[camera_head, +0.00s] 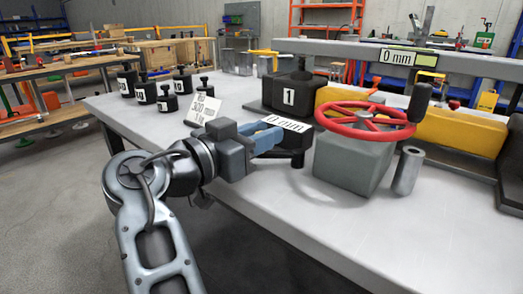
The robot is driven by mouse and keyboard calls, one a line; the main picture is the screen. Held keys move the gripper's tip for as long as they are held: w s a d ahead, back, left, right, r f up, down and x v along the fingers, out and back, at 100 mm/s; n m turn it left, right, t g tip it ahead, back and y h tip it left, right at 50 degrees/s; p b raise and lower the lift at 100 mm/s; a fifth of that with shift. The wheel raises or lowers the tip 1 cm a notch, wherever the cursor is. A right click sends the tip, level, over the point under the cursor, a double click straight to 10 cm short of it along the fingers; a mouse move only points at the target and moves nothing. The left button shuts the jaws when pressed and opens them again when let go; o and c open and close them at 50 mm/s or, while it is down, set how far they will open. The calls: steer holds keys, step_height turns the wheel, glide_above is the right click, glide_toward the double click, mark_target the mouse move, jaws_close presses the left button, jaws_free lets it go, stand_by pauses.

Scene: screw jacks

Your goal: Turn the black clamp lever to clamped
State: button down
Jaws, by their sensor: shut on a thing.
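My gripper (275,137), with blue fingers, reaches in from the left over the table. Its fingers are shut at the left side of a black part below the white "0 mm" display. The black clamp lever is mostly hidden by the fingers and the display, so its angle cannot be read. To the right stands a grey gearbox (352,163) with a red handwheel (365,122) on top. The handwheel has an upright black crank grip (418,102).
A grey cylinder (407,171) stands right of the gearbox. Behind are a black block marked 1 (290,92) and a yellow beam (450,130). Black weights (144,92) and a white sign (204,112) stand left on the grey table (330,225). The table's front is clear.

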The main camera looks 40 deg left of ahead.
steer(key=shift+w+a+h, duration=0.1)
steer(key=shift+w+h, duration=0.05)
steer(key=shift+h, duration=0.15)
steer(key=c, duration=1)
jaws_free()
steer(key=shift+m, duration=0.3)
steer(key=shift+p+v, duration=0.4)
steer(key=shift+v, duration=3.5)
steer(key=shift+c, duration=0.2)
